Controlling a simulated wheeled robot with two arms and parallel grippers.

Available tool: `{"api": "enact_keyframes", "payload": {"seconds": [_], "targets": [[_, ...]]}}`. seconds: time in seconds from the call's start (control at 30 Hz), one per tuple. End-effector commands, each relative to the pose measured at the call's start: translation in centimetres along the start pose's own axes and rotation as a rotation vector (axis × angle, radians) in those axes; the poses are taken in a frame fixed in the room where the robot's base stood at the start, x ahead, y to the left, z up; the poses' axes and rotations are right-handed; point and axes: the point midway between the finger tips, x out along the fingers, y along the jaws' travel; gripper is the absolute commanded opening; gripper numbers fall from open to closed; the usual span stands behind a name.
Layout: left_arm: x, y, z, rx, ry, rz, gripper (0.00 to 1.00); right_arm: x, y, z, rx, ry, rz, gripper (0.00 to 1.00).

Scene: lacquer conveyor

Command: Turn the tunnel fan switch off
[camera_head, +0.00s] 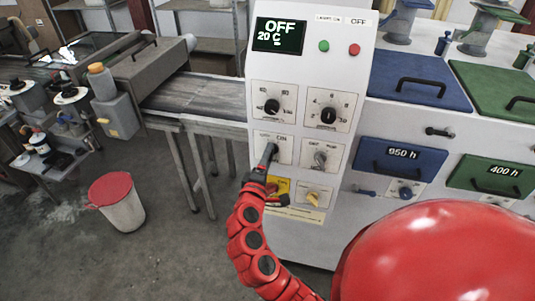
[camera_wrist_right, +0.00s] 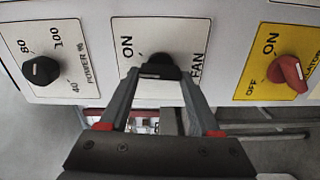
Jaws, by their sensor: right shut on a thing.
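The fan switch (camera_wrist_right: 157,65) is a black knob on a white plate marked ON and FAN in the right wrist view. My right gripper (camera_wrist_right: 160,72) is shut on this knob, with one finger on each side. The fingers cover part of the knob and of the plate, so I cannot tell its exact setting. In the head view the switch plate (camera_head: 285,152) is on the white control panel (camera_head: 330,60), with my right gripper (camera_head: 268,157) in front of it. My left gripper is not in view.
A black power knob (camera_wrist_right: 40,70) and a red knob (camera_wrist_right: 287,72) on a yellow plate flank the switch in the wrist view. The panel's display (camera_head: 279,35) reads OFF and 20 C.

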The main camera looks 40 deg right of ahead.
Motion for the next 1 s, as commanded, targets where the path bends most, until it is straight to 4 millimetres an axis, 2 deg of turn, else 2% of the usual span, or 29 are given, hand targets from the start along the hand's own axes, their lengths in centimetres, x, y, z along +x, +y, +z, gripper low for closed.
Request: {"api": "enact_keyframes", "payload": {"seconds": [0.1,0.5,1.0], "targets": [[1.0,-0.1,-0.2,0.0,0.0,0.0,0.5,0.0,0.2,-0.1,-0.114,0.002,0.0,0.09],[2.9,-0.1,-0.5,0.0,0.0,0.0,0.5,0.0,-0.1,0.0,-0.444,0.001,0.0,0.09],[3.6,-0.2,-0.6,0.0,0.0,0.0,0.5,0.0,-0.3,0.0,-0.613,0.002,-0.002,0.09]]}}
